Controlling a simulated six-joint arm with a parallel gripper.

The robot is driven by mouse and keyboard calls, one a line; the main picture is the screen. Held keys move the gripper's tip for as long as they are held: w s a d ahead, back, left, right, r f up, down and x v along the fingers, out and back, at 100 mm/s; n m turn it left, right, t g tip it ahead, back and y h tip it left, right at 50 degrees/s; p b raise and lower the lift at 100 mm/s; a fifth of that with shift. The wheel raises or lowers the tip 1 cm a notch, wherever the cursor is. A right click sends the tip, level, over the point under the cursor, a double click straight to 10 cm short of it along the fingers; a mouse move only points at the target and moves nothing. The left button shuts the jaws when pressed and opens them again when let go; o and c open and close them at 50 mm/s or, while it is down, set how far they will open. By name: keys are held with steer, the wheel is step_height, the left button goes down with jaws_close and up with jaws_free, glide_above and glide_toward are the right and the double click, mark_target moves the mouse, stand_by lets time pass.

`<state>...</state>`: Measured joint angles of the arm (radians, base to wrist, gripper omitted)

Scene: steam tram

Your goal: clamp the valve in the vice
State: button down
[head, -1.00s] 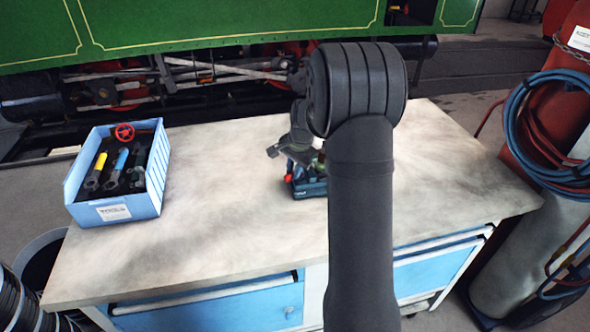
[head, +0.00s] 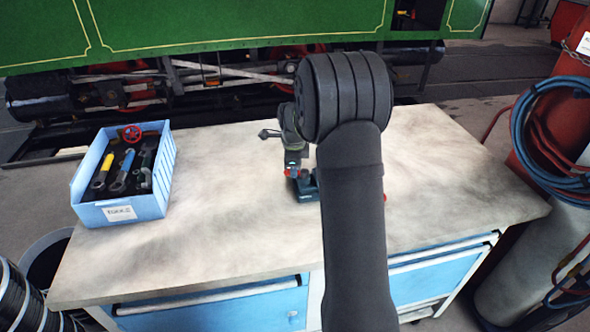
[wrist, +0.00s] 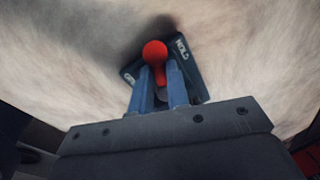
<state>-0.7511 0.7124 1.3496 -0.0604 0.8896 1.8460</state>
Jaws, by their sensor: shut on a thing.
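The vice is a dark teal block with white lettering on the bench; it shows in the head view (head: 306,191), partly behind my arm, and in the wrist view (wrist: 188,52). A red ball-ended handle (wrist: 155,52) stands out over the vice. My gripper (wrist: 161,72) is shut on this handle, with its neck between the two blue-grey fingers and the ball just past their tips. In the head view my gripper (head: 298,165) is at the vice's left side, its fingers mostly hidden. I cannot make out the valve in the vice; my arm and gripper hide much of it.
A blue bin (head: 122,208) at the bench's left holds several tools and a part with a red handwheel (head: 132,133). The bench top (head: 235,220) is clear between bin and vice. Gas cylinders with hoses (head: 560,130) stand at right; a green tram is behind.

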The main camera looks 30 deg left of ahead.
steer(key=m, duration=0.2)
steer(key=w+m, duration=0.1)
steer(key=shift+a+h, duration=0.3)
steer(key=shift+w+m+h, duration=0.15)
steer(key=shift+w+m, duration=0.05)
steer(key=shift+m, duration=0.65)
steer(key=shift+w+m+h, duration=0.15)
steer(key=shift+m, duration=0.7)
steer(key=c, duration=1.4)
jaws_free()
steer(key=shift+r, duration=0.1)
steer(key=s+r, duration=0.1)
steer(key=r, duration=0.4)
steer(key=s+r, duration=0.1)
steer(key=r, duration=0.5)
steer(key=s+r, duration=0.1)
steer(key=r, duration=0.5)
steer(key=shift+s+a, duration=0.15)
steer(key=shift+a, duration=0.05)
